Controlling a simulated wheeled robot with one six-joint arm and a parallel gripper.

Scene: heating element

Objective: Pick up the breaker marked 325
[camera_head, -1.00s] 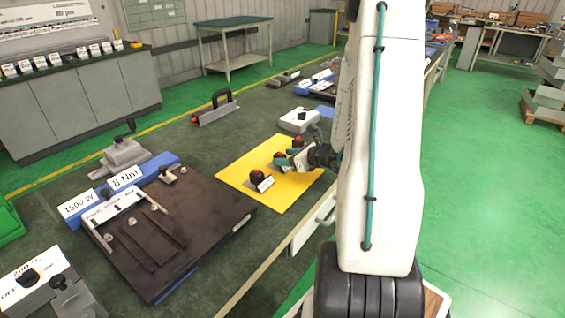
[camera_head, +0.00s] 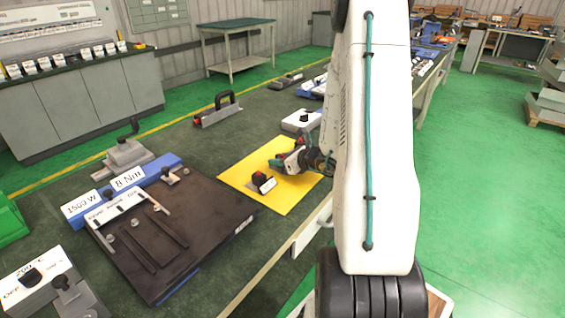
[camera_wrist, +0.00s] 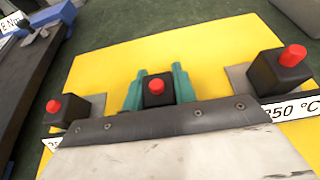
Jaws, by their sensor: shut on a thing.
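The yellow mat (camera_head: 290,203) carries several black breakers with red buttons. In the wrist view my gripper (camera_wrist: 158,90) has its teal fingers on both sides of the middle breaker (camera_wrist: 155,86), shut on it. That breaker's label is hidden behind my gripper's body, so its marking cannot be read. A left breaker (camera_wrist: 68,108) has a label mostly covered. A right breaker (camera_wrist: 280,70) has a label reading 350 °C, its left edge partly covered. In the head view my gripper (camera_head: 285,160) is low over the mat's far right part; one breaker (camera_head: 260,182) stands nearer, apart from it.
A dark plate fixture (camera_head: 200,225) with 1500 W and 8 Nm labels lies left of the mat. A white box (camera_head: 300,120) stands behind the mat. A black-handled tool (camera_head: 217,110) lies farther back. The bench between fixture and white box is mostly clear.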

